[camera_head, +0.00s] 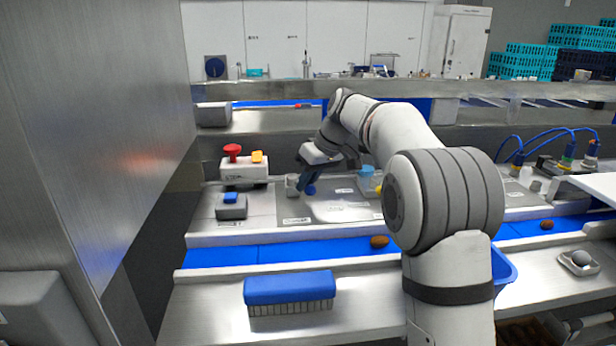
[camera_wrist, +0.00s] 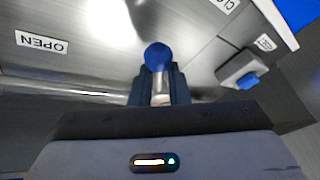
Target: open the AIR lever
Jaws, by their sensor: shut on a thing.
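The AIR lever shows in the wrist view as a blue round knob (camera_wrist: 157,55) on a metal stem (camera_wrist: 160,90). My gripper (camera_wrist: 160,80) is shut on the lever, with a finger on each side of the stem just below the knob. In the head view my gripper (camera_head: 307,183) reaches down to the steel panel (camera_head: 330,211), and the blue knob (camera_head: 311,190) shows at its fingertips. An OPEN label (camera_wrist: 41,42) lies to the left of the knob in the wrist view, apart from it. The lever's pivot is hidden.
A box with a red button (camera_head: 232,151) and a yellow one stands left of my gripper. A grey box with a blue button (camera_head: 231,197) is nearer. The blue belt (camera_head: 290,250) carries a brown date (camera_head: 379,241). A blue brush (camera_head: 289,288) lies in front.

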